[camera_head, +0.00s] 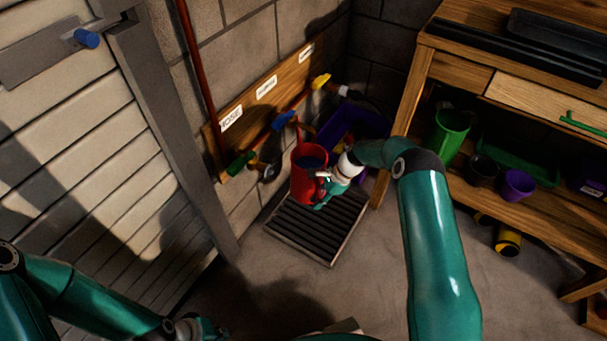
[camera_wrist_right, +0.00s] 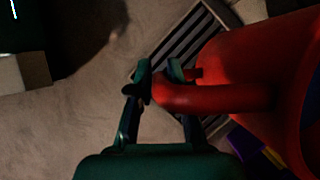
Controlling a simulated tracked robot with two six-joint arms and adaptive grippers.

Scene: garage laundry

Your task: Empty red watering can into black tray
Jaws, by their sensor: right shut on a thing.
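The red watering can (camera_head: 306,184) is near upright over the floor grate by the wall. Its open top shows a dark bluish inside; whether that is water I cannot tell. My right gripper (camera_head: 325,188) is shut on its handle; the right wrist view shows the green fingers (camera_wrist_right: 160,83) around the red handle (camera_wrist_right: 220,98) beside the can body (camera_wrist_right: 285,75). A black tray (camera_head: 560,45) lies on top of the wooden bench at the upper right. My left gripper (camera_head: 203,329) is low at the bottom edge, partly cut off, its fingers unclear.
The slatted floor grate (camera_head: 315,235) lies below the can. Taps and a labelled board (camera_head: 262,95) are on the wall behind. A purple container (camera_head: 352,125) stands behind the can. The wooden bench (camera_head: 400,110) holds a green pot (camera_head: 450,132) and other pots below.

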